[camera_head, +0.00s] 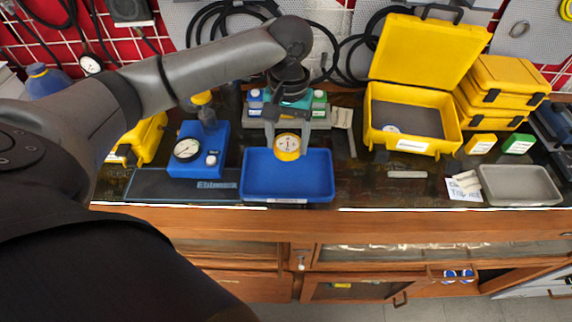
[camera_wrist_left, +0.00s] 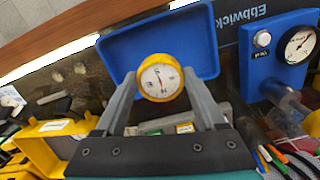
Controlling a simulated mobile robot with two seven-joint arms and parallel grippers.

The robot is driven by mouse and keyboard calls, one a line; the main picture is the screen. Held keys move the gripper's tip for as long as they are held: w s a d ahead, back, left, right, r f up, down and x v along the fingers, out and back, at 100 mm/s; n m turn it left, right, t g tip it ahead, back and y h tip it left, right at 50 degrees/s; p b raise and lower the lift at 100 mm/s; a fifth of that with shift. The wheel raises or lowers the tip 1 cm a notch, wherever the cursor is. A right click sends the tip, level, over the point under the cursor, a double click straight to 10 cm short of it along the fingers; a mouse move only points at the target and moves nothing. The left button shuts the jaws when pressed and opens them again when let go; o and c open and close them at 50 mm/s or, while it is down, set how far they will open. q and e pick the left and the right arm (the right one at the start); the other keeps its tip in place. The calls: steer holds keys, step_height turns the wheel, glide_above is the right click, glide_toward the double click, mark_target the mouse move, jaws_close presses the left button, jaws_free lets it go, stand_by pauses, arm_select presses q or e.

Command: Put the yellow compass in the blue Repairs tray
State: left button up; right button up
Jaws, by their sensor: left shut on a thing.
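The yellow compass (camera_head: 287,147) has a round white dial with a needle. My left gripper (camera_head: 287,150) is shut on it, with one finger on each side. In the head view the compass overlaps the back part of the blue tray (camera_head: 288,184). In the left wrist view the compass (camera_wrist_left: 160,78) sits between the fingertips, in front of the blue tray (camera_wrist_left: 125,50), held above it as far as I can tell. The tray looks empty. My right gripper shows in neither view.
A blue gauge block (camera_head: 200,160) stands left of the tray. An open yellow case (camera_head: 408,128) and a grey tray (camera_head: 520,186) are to the right. Coloured bottles stand in a rack (camera_head: 318,112) behind. The bench front edge (camera_head: 400,209) is close to the tray.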

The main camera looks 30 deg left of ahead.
mark_target(287, 178)
arm_select(q)
step_height(287, 178, down, 9)
steer(key=shift+f+b, duration=0.2)
steer(key=shift+b, duration=0.7)
steer(key=shift+f, duration=0.2)
steer(key=o, duration=1.3)
steer(key=shift+o, duration=0.2)
steer(key=shift+r, duration=0.2)
steer(key=r+p, duration=0.1)
steer(key=r, duration=0.7)
steer(key=r+p, duration=0.1)
steer(key=r, duration=0.3)
steer(key=shift+w+a+p, duration=0.1)
steer(key=shift+w+p, duration=0.2)
steer(key=shift+p, duration=0.05)
